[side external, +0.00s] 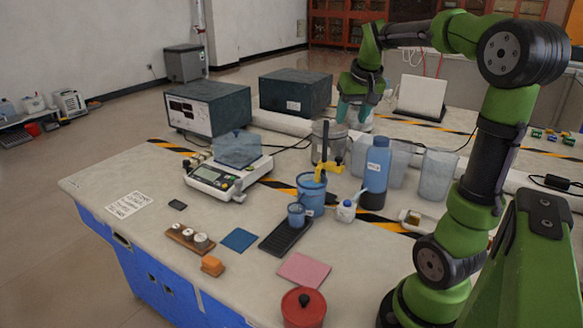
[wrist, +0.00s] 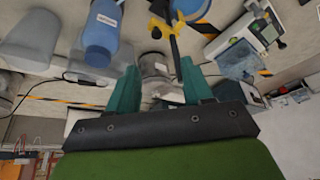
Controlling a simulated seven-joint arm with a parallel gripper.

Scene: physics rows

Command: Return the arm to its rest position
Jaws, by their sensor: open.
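My green arm rises at the right of the side view and reaches back over the far part of the bench. My gripper (side external: 354,108) points down there with its teal fingers, behind the blue bottle and near a clear glass vessel. In the wrist view my gripper (wrist: 157,82) shows two teal fingers spread apart. Between and beyond them is a clear glass vessel (wrist: 154,68); I see nothing held. Whether the fingers are around or above the vessel is hard to tell.
Close by stand a blue bottle (side external: 375,172), a yellow clamp (side external: 325,165), a blue bucket (side external: 311,194) and clear beakers (side external: 438,175). A balance (side external: 228,172), grey instrument boxes (side external: 208,107) and a white panel (side external: 421,97) stand around. A red pot (side external: 303,307) is at the front edge.

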